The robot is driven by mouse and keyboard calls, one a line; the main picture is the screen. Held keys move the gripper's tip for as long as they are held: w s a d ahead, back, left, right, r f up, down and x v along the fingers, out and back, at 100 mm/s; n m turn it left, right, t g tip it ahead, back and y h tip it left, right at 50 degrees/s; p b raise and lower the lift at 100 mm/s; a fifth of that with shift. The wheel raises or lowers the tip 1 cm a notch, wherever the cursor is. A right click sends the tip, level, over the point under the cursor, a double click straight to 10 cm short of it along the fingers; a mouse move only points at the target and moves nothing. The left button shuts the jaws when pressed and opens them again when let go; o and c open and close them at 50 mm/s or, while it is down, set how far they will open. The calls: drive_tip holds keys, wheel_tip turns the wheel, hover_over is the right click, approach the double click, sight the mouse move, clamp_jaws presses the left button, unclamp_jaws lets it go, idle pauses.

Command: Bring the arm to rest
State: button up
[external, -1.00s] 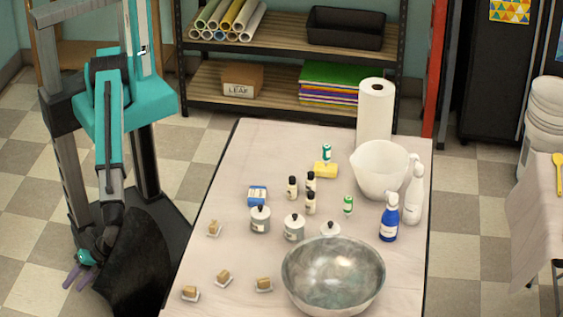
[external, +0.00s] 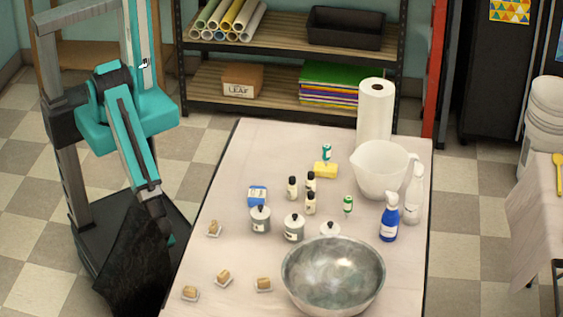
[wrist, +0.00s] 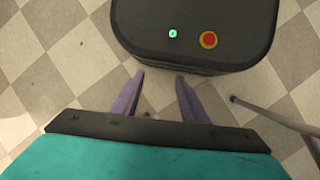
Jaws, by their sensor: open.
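My gripper (wrist: 160,84) shows in the wrist view as two purple fingers spread apart, with nothing between them. It points down toward the checkered floor. In the external view my arm hangs down beside the left edge of the table, and the fingers are hidden there. My own dark base with a red button and a small green light lies just beyond the fingertips in the wrist view.
The table (external: 238,152) holds a metal bowl (external: 333,277), a white pitcher (external: 378,170), a paper towel roll (external: 375,115), a blue spray bottle (external: 389,218), soap pieces on small dishes and several bottles. A shelf (external: 275,98) stands behind. A thin table leg (wrist: 275,115) shows right of the fingers.

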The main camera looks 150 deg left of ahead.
drive_tip(key=s+a+f+y+b, duration=0.1)
drive_tip(key=s+a+f, duration=0.1)
drive_tip(key=s+a, duration=0.25)
wheel_tip(320, 180, up, 14)
drive_tip(key=p, duration=1.4)
drive_tip(key=shift+a+r+g, duration=0.15)
drive_tip(key=shift+a+g, duration=0.25)
